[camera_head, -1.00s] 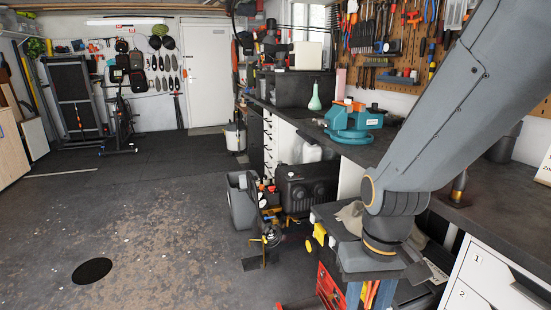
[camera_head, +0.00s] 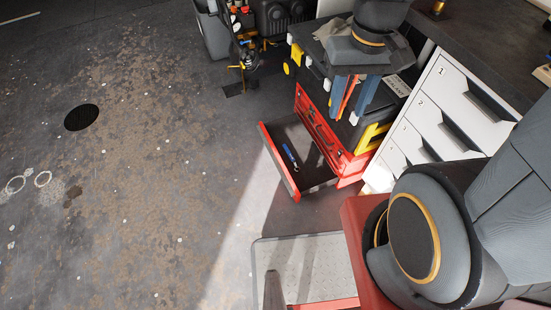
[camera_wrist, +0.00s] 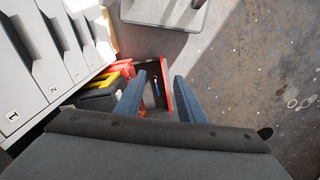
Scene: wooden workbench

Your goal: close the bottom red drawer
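The red tool cabinet (camera_head: 322,128) stands by the bench. Its bottom drawer (camera_head: 279,162) is pulled out towards the left, with a blue-handled tool (camera_head: 289,154) inside. In the wrist view, the drawer's red front (camera_wrist: 166,85) shows between the fingers, and the blue-handled tool (camera_wrist: 156,86) lies behind it. My gripper (camera_head: 348,116) hangs above the cabinet, fingers pointing down. In the wrist view, its two blue fingers (camera_wrist: 159,78) are apart. Nothing is visibly held, and I see no contact with the drawer.
White numbered drawers (camera_head: 440,105) under the dark bench top stand right of the cabinet. Yellow parts and a black case (camera_head: 285,18) are behind it. A pale, rounded-corner plate (camera_head: 300,270), perhaps my base, is at the front. The floor left of the drawer (camera_head: 170,170) is clear.

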